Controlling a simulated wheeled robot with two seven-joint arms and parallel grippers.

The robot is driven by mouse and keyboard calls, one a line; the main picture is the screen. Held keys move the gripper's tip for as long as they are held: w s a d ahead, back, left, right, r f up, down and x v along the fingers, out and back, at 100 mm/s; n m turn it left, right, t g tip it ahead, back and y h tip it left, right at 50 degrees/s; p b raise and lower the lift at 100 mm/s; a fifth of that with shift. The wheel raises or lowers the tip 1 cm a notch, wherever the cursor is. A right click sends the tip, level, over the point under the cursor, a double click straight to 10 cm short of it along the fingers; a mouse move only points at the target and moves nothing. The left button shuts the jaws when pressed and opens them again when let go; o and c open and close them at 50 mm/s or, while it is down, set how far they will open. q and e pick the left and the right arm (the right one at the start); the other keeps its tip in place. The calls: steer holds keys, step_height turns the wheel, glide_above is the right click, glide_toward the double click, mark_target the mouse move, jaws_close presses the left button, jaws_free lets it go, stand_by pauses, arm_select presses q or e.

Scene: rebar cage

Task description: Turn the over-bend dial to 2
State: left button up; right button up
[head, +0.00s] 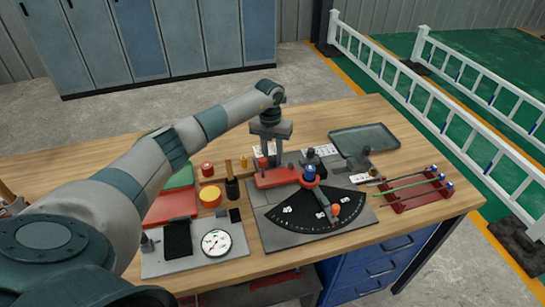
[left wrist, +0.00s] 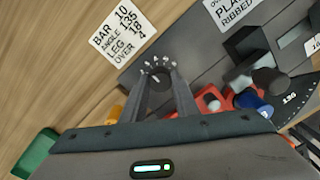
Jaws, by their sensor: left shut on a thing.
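The over-bend dial (left wrist: 157,76) is a small dark knob with an arc of white marks around its far side, in the left wrist view. Its pointer and set number are too small to read. My left gripper (left wrist: 161,82) is shut on the dial, one finger on each side. In the head view my left gripper (head: 267,154) points down at the back left of the grey bender plate (head: 256,213) and hides the dial. My right gripper is not in view.
Right of the gripper are a red bender arm (head: 278,178), a blue-topped post (head: 309,173) and a black angle scale (head: 300,218). A red rack (head: 418,196) with rods stands right, a grey tray (head: 364,138) behind. A round gauge (head: 216,242) lies at front left.

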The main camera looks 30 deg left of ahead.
arm_select(q)
steer(key=n, duration=0.5)
steer(key=shift+n, duration=0.4)
steer(key=o, duration=1.1)
steer(key=shift+c, duration=0.2)
steer(key=shift+r, duration=0.1)
